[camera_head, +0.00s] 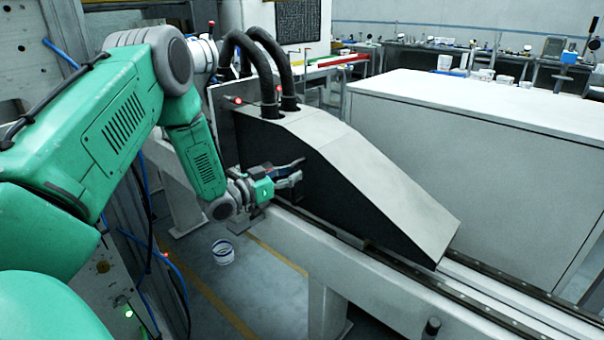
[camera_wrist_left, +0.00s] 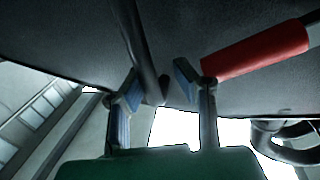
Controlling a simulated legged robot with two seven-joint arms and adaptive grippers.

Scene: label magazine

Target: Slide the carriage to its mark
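The carriage (camera_head: 385,175) is a wedge-shaped housing with a light grey top and a dark side, sitting on the rail (camera_head: 410,275). My left gripper (camera_head: 296,172) is beside the carriage's dark side, near its left end. In the left wrist view, its two blue-padded fingers (camera_wrist_left: 158,85) are apart below a dark surface. A dark bar (camera_wrist_left: 146,55) shows between them in the picture, and I see no finger closed on it. A red cylindrical part (camera_wrist_left: 256,50) lies to the right of the fingers. I cannot make out the mark. My right gripper is not in view.
Two thick black hoses (camera_head: 262,65) rise from the carriage top. A large pale cabinet (camera_head: 470,160) stands behind the rail. The rail to the right of the carriage looks clear.

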